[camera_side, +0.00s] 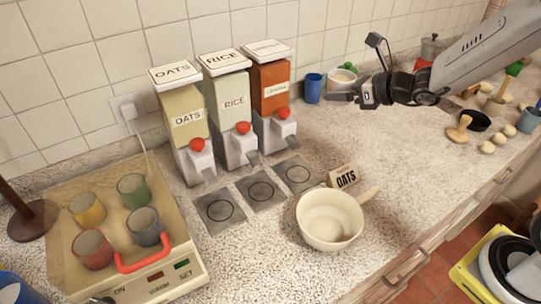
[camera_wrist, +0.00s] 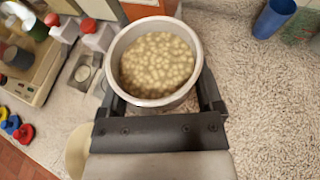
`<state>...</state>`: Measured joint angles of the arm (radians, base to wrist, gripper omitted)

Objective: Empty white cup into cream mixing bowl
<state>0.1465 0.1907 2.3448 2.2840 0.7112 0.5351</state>
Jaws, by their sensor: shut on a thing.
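The white cup (camera_wrist: 116,82) is between the fingers of my gripper (camera_wrist: 157,92) in the wrist view, full of pale, bean-like pieces. In the side view the cup (camera_side: 336,86) is at the back right, and my gripper (camera_side: 350,96) is shut on it; it looks upright. The cream mixing bowl (camera_side: 330,236) stands on the counter at front centre, well apart from the cup, and looks empty inside. A cream edge of the bowl (camera_wrist: 76,152) shows at lower left in the wrist view, partly hidden by my gripper.
Oats, rice and red-orange dispensers (camera_side: 233,105) stand along the wall, with dark square pads (camera_side: 262,190) before them. A blue cup (camera_side: 313,88) is left of my gripper. A tray with coloured cups (camera_side: 133,188) is at left.

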